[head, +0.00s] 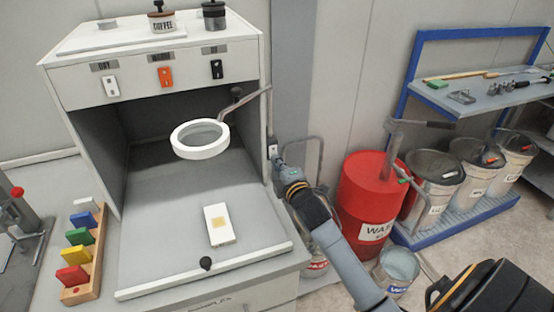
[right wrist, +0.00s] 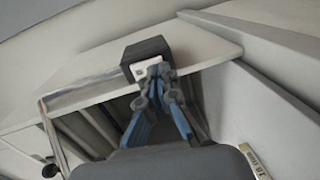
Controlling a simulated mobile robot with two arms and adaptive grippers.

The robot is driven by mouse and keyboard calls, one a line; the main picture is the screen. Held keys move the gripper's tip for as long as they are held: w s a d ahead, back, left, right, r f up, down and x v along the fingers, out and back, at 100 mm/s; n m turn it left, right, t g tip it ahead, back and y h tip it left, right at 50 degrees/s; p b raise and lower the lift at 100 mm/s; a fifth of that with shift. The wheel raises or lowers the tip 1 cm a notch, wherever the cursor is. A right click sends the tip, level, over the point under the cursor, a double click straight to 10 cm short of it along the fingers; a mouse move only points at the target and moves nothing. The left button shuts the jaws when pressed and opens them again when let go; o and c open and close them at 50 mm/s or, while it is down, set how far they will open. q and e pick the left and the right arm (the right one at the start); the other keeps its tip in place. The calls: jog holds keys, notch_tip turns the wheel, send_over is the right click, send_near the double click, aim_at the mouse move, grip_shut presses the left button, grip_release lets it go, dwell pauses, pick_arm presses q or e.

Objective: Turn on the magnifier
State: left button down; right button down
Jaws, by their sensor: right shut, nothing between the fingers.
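The magnifier (head: 185,149) is a white ring with a grey lens, held over the booth's work surface by a jointed arm from the booth's right edge. A small switch (head: 272,150) sits on that right edge, below the arm's mount. My right gripper (head: 279,163) is shut and empty, with its tips at the switch. In the right wrist view the fingertips (right wrist: 154,70) meet in front of a dark box with a white face (right wrist: 142,58), touching or very close; I cannot tell which. The fingertips partly cover that face. My left gripper is not in view.
A white block (head: 219,232) with a yellowish patch lies on the booth floor. A wooden rack of coloured blocks (head: 95,275) stands left.

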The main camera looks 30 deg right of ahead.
jog(key=shift+w+d, duration=0.1)
jog(key=shift+w, duration=0.25)
jog(key=shift+w+d+f+b, duration=0.1)
jog(key=shift+w+f+b, duration=0.1)
jog(key=shift+b, duration=0.5)
